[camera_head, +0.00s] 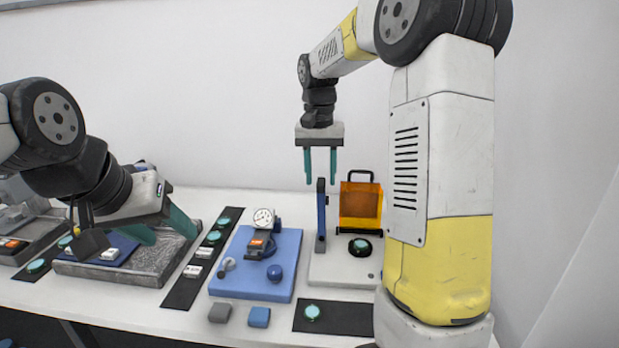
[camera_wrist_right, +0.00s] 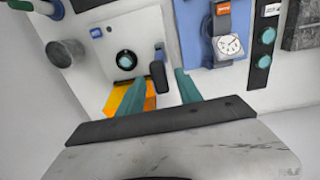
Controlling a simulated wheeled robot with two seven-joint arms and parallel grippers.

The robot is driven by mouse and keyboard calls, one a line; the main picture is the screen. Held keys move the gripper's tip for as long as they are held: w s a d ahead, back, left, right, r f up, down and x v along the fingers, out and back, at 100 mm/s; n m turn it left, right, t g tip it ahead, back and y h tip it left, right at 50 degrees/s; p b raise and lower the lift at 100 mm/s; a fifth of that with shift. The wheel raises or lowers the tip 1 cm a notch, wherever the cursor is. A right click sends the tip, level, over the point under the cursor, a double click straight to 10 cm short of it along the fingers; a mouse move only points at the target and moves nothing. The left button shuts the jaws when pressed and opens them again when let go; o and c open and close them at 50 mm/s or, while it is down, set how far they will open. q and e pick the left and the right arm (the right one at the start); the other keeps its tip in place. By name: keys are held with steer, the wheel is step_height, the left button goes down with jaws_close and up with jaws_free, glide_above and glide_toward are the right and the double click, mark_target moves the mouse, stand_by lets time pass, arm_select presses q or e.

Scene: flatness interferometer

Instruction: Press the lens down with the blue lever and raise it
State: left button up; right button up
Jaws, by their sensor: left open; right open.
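The blue lever (camera_head: 321,222) stands upright with a dark tip on the pale base plate (camera_head: 337,271); its dark end (camera_wrist_right: 159,74) shows in the right wrist view. The lens (camera_head: 360,246), a green disc in a black ring, sits on that plate right of the lever; it also shows in the right wrist view (camera_wrist_right: 126,60). My right gripper (camera_head: 320,181) is open and empty, pointing down above the lever's top. In its wrist view the lever end lies between the fingers. My left gripper (camera_head: 162,228) is open, low over the grey stone block at the left.
An orange see-through shield (camera_head: 361,201) in a black frame stands behind the lens. A blue plate (camera_head: 252,287) with a dial gauge (camera_head: 263,219) is to the left. Black strips (camera_head: 186,288) hold green discs. Small grey and blue blocks (camera_head: 259,317) lie in front.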

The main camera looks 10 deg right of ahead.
steer(key=shift+f, duration=0.45)
jaws_close()
stand_by(1.1)
